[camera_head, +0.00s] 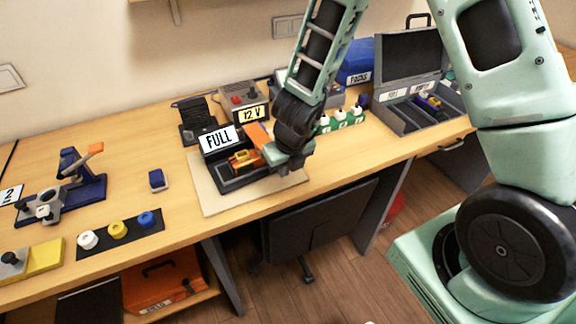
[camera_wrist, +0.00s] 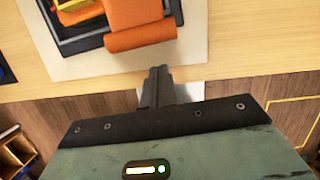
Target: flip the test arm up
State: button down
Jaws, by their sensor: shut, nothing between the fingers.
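In the wrist view the orange piece (camera_wrist: 139,38) has a rounded end at the mat's near side. An orange and yellow part (camera_head: 244,158) sits in the stand. My gripper (camera_wrist: 157,85) is shut and empty, its fingertips just short of the rounded end in the picture. In the head view my gripper (camera_head: 287,157) partly hides the stand's right side, and its fingertips are unclear.
A 12 V supply box (camera_head: 241,98) stands behind the stand. A green strip with white pieces (camera_head: 342,121) and an open grey case (camera_head: 409,112) lie to the right. A small blue block (camera_head: 157,180) lies left of the pale mat (camera_head: 211,204). The bench's front edge is close to my gripper.

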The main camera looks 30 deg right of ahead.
jog(key=shift+w+a+r+p, duration=0.1)
jog(key=shift+w+r+p, duration=0.3)
jog(key=shift+r, duration=0.35)
jog(key=shift+w+r+p, duration=0.3)
jog(key=shift+w+p, duration=0.3)
jog(key=shift+p, duration=0.2)
jog(key=shift+w, duration=0.15)
jog(key=shift+w+r+p, duration=0.1)
jog(key=shift+r+p, duration=0.5)
jog(key=shift+p, duration=0.05)
